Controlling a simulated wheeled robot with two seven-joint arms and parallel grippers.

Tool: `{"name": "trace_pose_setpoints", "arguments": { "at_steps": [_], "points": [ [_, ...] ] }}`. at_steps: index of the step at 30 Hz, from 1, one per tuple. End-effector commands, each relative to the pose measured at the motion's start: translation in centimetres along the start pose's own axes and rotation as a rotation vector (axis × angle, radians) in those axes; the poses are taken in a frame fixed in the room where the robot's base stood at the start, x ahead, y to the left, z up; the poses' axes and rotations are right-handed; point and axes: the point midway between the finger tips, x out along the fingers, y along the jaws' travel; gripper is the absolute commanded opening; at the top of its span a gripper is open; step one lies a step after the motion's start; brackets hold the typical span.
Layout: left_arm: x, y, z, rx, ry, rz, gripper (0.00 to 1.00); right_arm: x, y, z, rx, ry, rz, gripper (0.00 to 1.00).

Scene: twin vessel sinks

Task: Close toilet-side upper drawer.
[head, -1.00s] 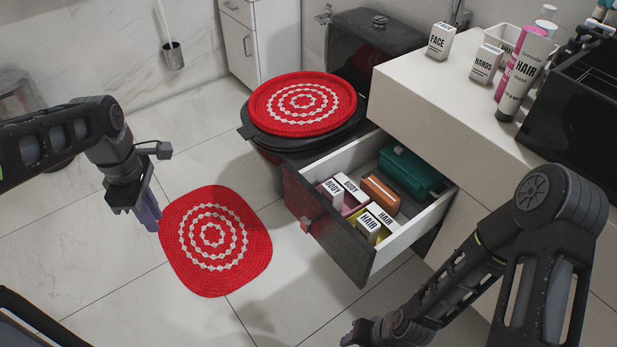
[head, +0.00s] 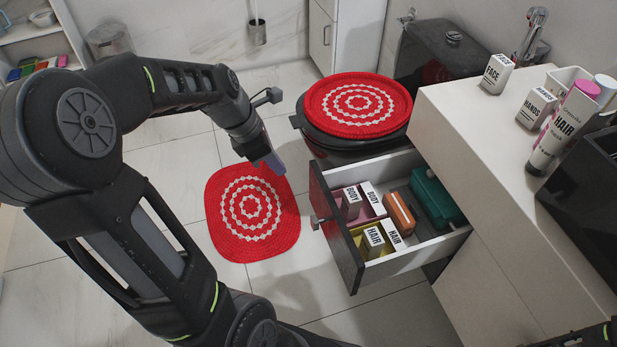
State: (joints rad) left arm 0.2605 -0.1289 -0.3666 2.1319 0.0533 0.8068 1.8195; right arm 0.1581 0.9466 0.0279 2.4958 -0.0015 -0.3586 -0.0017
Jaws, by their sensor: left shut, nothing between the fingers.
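The toilet-side upper drawer (head: 340,245) is pulled out from the white vanity (head: 455,150), with a dark front and pale inner walls. It holds small boxes marked BODY and HAIR, an orange item (head: 398,211) and a teal case (head: 437,200). My left gripper (head: 275,163) hangs over the red mat, left of the drawer front and apart from it. It is shut and empty. The drawer's small handle shows on the front at its left side. My right gripper is not in view.
The toilet (head: 340,140) with a red round cover (head: 358,104) stands just behind the drawer. A red mat (head: 250,206) lies on the tiled floor. Bottles and boxes stand on the countertop at right, beside a black basin (head: 588,185).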

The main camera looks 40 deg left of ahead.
Motion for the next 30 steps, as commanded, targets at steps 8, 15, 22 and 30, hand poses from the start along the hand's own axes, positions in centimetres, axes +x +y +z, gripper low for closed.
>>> {"name": "trace_pose_setpoints", "arguments": {
  "at_steps": [8, 15, 22, 30],
  "points": [
    [2.4, -0.1, -0.1, 0.003, 0.002, -0.003, 0.0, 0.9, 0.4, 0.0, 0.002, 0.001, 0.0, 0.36],
    [7.0, -0.1, -0.2, 0.002, 0.003, -0.004, 0.0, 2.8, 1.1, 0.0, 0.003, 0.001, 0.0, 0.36],
    [10.6, 0.0, 0.9, 0.006, 0.0, -0.001, 0.0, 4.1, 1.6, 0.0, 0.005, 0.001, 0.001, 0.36],
    [11.4, 0.0, 3.5, 0.002, 0.001, 0.0, 0.0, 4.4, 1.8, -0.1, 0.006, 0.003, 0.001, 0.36]
  ]
}}
